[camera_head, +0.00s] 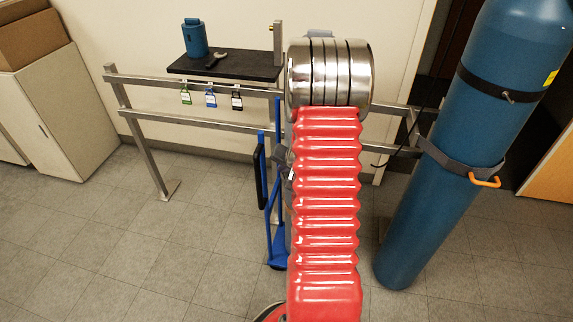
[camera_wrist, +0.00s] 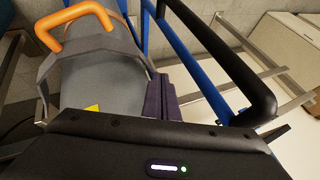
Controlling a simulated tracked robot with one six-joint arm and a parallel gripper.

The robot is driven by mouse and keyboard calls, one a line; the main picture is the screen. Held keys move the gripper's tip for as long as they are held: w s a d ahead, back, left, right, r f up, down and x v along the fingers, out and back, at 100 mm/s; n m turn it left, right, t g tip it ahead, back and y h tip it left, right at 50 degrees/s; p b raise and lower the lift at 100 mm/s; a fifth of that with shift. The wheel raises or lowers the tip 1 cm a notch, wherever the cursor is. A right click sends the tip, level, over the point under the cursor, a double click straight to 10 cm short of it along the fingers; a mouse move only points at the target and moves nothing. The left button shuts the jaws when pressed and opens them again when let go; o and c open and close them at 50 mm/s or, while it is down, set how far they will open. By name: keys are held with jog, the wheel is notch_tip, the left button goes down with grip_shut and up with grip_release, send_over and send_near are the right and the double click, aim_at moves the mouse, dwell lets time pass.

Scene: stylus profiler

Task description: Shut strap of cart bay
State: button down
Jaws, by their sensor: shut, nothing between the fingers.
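A grey cylinder (camera_wrist: 95,75) stands against the blue cart frame (camera_wrist: 185,55) in the wrist view. A grey strap (camera_wrist: 48,65) with an orange handle (camera_wrist: 72,17) curves across its near side. I cannot tell whether its end is fastened. My gripper (camera_wrist: 162,82) shows as a pair of dark purplish fingers, shut and empty. It overlaps the cylinder's right edge in the picture; contact is unclear. In the head view the blue cart (camera_head: 277,225) shows left of my red-sleeved arm, which hides most of the cart bay and my gripper.
A tall blue cylinder (camera_head: 430,190) leans in view at right, with a rail strap (camera_head: 440,157) and orange handle (camera_head: 486,181) around it. A metal rail (camera_head: 140,80) carries several padlocks below a black shelf (camera_head: 230,66). Floor at left is clear.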

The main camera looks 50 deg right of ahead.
jog(key=v, duration=0.5)
jog(key=shift+s+a+r, duration=0.1)
jog(key=shift+s+r, duration=0.1)
jog(key=shift+r, duration=0.15)
jog(key=a+r+n+y, duration=0.2)
jog(key=a+r, duration=0.3)
jog(key=a, duration=0.4)
jog(key=w+a+r+n+y, duration=0.1)
jog(key=a+r+n, duration=0.3)
jog(key=a, duration=0.5)
jog(key=a+r+n+y, duration=0.1)
jog(key=a+r+y, duration=0.1)
jog(key=a+r, duration=0.6)
jog(key=s+a+r+n+h, duration=0.1)
jog(key=s+a+r+n, duration=0.1)
jog(key=s+a, duration=0.5)
jog(key=s+a+r+n+g+h, duration=0.1)
jog(key=s+a+r+n, duration=0.2)
jog(key=s+a, duration=0.3)
jog(key=s+n, duration=0.1)
jog(key=s, duration=0.2)
jog(key=shift+a+r+n, duration=0.2)
jog(key=shift+a+n, duration=0.1)
jog(key=shift+a, duration=0.1)
